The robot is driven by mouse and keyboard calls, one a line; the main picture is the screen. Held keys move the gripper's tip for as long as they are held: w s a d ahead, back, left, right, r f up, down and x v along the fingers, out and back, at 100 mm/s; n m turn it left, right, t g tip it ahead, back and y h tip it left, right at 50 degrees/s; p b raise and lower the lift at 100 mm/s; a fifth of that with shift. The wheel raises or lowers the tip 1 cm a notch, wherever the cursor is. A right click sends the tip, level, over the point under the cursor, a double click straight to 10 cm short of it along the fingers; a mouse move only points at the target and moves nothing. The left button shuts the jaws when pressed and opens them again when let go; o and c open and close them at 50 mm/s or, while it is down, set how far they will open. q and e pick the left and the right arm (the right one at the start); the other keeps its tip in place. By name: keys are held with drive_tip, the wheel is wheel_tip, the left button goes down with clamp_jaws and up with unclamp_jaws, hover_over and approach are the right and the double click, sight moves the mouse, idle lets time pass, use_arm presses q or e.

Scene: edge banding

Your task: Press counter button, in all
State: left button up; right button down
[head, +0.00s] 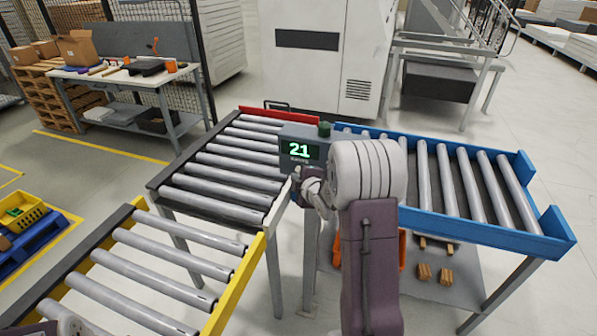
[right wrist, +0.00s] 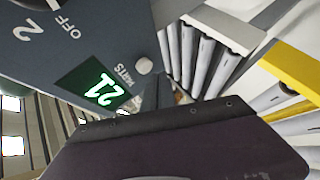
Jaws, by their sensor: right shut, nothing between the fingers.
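My right gripper (head: 298,177) is shut and empty just below the display, close to the counter's front. In the right wrist view its fingertips (right wrist: 158,92) are near the white button; I cannot tell whether they touch. My left gripper is out of view.
A roller conveyor with a red end (head: 268,116) stands left of the counter, a yellow-edged one (head: 236,283) nearer. A blue-framed conveyor (head: 483,231) lies to the right, partly behind my right arm. A workbench (head: 125,78) stands at the back left.

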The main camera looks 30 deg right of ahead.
idle(0.6)
drive_tip(key=shift+w+d, duration=0.3)
drive_tip(key=shift+d, duration=0.05)
drive_tip(key=shift+w+d, duration=0.3)
drive_tip(key=shift+d, duration=0.05)
idle(0.7)
idle(0.3)
drive_tip(key=shift+s+a+b, duration=0.6)
drive_tip(key=shift+a, duration=0.1)
